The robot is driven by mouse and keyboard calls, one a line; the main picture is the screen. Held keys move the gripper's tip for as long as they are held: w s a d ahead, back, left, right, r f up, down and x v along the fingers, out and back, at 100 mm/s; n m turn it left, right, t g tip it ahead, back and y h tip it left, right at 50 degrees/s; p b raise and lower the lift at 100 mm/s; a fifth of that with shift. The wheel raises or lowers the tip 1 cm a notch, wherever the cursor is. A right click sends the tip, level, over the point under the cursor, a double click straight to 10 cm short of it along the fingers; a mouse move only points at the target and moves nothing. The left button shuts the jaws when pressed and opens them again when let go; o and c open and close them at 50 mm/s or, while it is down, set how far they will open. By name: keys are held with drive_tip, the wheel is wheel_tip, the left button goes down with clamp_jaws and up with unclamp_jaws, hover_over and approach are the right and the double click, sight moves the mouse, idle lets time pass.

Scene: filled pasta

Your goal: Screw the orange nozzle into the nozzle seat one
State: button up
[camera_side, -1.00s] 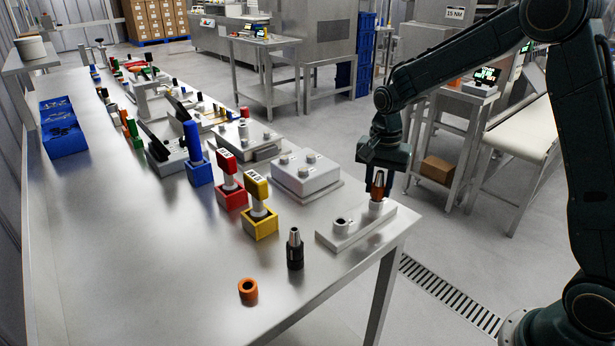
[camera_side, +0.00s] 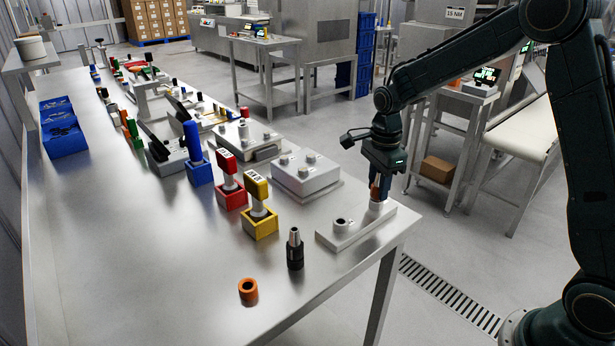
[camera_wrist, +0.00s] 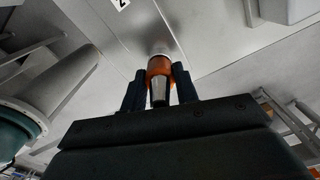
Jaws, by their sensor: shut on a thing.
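The orange nozzle (camera_side: 375,187), with a metal tip, stands upright at the right-hand seat (camera_side: 377,205) of the pale seat plate (camera_side: 345,236). My gripper (camera_side: 380,192) points down from above and is shut on the nozzle. A finger hides most of the nozzle in the side view. In the wrist view the orange nozzle (camera_wrist: 160,70) sits between the two dark fingers (camera_wrist: 160,88). Its far end meets a round pale seat, and I cannot tell how deep it sits. The left-hand seat (camera_side: 341,222) is empty. A label with a 2 shows in the wrist view.
A black nozzle with a metal tip (camera_side: 295,250) and an orange ring (camera_side: 248,291) stand left of the plate. A yellow holder (camera_side: 260,222), a red holder (camera_side: 231,194) and a grey block (camera_side: 305,175) stand behind. The table's front left is clear.

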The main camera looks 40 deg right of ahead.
drive_tip(key=shift+m, duration=0.6)
drive_tip(key=m, duration=1.1)
idle(0.4)
drive_tip(key=o, duration=1.2)
drive_tip(key=shift+c, duration=0.2)
